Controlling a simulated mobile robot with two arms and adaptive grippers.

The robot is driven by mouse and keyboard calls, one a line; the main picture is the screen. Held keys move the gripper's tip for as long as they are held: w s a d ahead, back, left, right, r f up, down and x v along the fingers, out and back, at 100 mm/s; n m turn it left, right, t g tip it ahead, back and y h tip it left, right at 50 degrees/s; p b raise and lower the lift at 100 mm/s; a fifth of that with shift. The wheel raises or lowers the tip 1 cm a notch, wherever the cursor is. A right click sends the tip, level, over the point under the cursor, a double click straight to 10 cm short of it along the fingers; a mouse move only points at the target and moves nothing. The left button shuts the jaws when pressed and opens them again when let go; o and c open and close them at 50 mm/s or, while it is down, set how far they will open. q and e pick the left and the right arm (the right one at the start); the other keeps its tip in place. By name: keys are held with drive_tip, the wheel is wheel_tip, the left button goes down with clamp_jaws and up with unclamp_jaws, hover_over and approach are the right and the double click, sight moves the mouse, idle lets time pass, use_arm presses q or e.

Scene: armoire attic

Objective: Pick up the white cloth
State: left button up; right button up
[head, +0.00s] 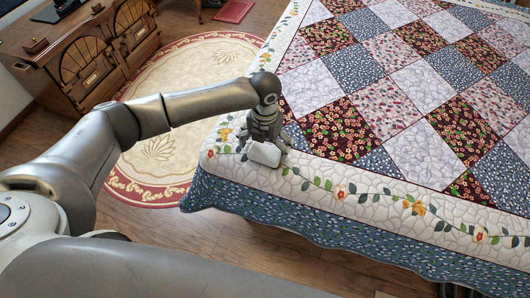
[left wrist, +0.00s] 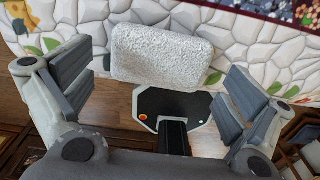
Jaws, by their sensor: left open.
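The white cloth (head: 264,153) is a small, thick, rounded rectangle on the near left corner of the quilted bed. In the left wrist view the cloth (left wrist: 162,53) shows a fluffy texture and lies ahead of the fingers, roughly centred between them. My left gripper (head: 270,140) is over the bed corner, right at the cloth in the head view. In the left wrist view my left gripper (left wrist: 152,92) has its fingers wide apart, with nothing held between them. I cannot tell whether any finger touches the cloth. My right gripper does not show.
The bed's patchwork quilt (head: 410,85) fills the right side, with a floral white border. A wooden cabinet (head: 95,55) stands at upper left. A round rug (head: 185,95) and a small red mat (head: 234,11) lie on the wooden floor.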

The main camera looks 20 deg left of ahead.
use_arm(q)
drive_tip(key=shift+f, duration=0.85)
drive_tip(key=shift+c, duration=0.4)
drive_tip(key=c, duration=0.6)
